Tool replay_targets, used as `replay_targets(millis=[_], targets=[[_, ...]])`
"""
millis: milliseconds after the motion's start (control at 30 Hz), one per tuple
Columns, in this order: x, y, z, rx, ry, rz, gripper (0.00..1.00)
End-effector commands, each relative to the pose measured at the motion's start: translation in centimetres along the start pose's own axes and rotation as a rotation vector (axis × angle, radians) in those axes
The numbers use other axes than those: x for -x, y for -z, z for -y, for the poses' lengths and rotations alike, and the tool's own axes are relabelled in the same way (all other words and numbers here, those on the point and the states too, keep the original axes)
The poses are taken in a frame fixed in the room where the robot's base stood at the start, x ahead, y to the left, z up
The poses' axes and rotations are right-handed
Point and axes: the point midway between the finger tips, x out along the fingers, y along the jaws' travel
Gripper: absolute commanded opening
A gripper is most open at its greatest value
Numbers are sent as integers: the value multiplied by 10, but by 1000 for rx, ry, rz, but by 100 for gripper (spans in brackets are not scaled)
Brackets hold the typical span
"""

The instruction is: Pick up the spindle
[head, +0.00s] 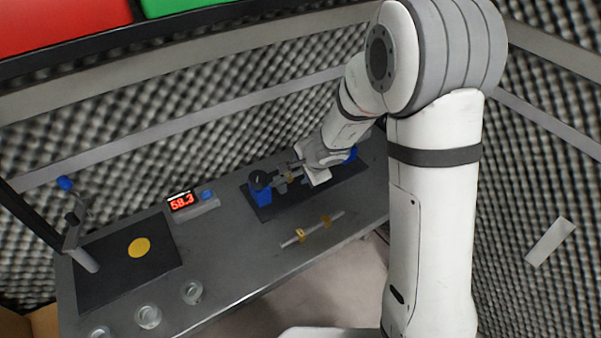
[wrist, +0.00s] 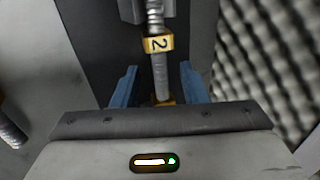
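In the wrist view a grey metal spindle (wrist: 161,80) with a yellow collar marked 2 runs up the picture over a dark plate. Its top end meets a grey block. My gripper (wrist: 159,86) is open, with one blue finger on each side of the spindle's lower part and a visible gap on both sides. A yellow piece shows low between the fingers. In the head view my gripper (head: 298,171) is at the blue-ended fixture (head: 262,190) on the table, and my wrist hides part of it. A second rod (head: 312,229) with yellow bands lies nearer the front edge.
The grey table (head: 230,240) carries a red display reading 58.3 (head: 181,201), a dark mat (head: 105,268) with a yellow disc, and several clear round dishes (head: 192,291) along the front. Foam walls (head: 130,160) stand close behind and at the right.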

Motion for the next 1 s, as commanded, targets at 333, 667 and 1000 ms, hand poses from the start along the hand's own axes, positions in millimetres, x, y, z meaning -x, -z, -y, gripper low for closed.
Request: replay_targets(millis=[333, 667, 1000], targets=[[1, 0, 0, 0, 0, 0, 17], [1, 1, 0, -1, 0, -1, 0], [3, 1, 1, -1, 1, -1, 0]])
